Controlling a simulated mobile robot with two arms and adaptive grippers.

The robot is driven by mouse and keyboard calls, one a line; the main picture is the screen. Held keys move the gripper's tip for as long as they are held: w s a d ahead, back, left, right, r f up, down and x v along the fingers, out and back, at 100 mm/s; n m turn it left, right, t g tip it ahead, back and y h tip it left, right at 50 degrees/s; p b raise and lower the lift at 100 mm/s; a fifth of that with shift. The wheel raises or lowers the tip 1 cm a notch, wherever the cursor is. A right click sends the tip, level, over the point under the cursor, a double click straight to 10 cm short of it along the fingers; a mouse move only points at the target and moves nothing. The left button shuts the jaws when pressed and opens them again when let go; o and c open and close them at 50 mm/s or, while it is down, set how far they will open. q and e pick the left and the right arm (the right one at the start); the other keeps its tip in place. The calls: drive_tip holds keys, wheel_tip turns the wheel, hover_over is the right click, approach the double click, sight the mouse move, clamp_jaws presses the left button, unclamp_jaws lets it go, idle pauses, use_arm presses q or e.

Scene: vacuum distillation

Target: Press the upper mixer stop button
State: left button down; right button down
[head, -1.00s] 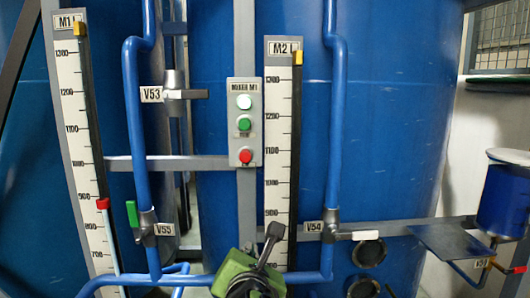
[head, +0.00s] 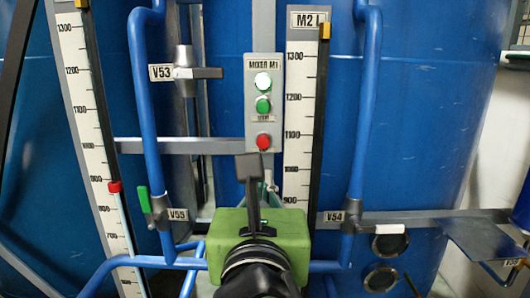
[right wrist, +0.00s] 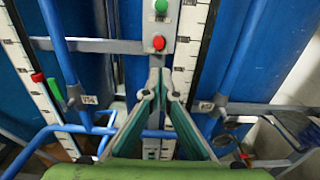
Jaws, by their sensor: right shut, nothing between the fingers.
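The mixer control panel (head: 264,103), labelled MIXER M1, is a grey upright box with a white lamp (head: 263,80), a green button (head: 263,105) and a red button (head: 263,142) at the bottom. In the right wrist view the red button (right wrist: 158,43) is just above my right fingertips, with the green button (right wrist: 161,6) higher. My right gripper (right wrist: 157,66) is shut and empty, its fingertips together below the red button. In the head view its green body is below the panel, and a dark part of it hides much of the fingers. My left gripper is out of view.
Level scales (head: 304,110) and blue pipes (head: 366,110) flank the panel. Valves V53 (head: 185,72), V54 (head: 352,212) and V55 (head: 158,210) are close by. A grey horizontal bar (head: 190,146) runs left of the panel. Large blue tanks (head: 420,110) stand behind.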

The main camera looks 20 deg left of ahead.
sight(265, 148)
drive_tip(key=p+x, duration=0.3)
drive_tip(key=x, duration=0.8)
drive_tip(key=shift+w+p, duration=0.1)
drive_tip(key=shift+p, duration=0.25)
drive_tip(key=shift+w+a, duration=0.2)
drive_tip(key=shift+w, duration=0.35)
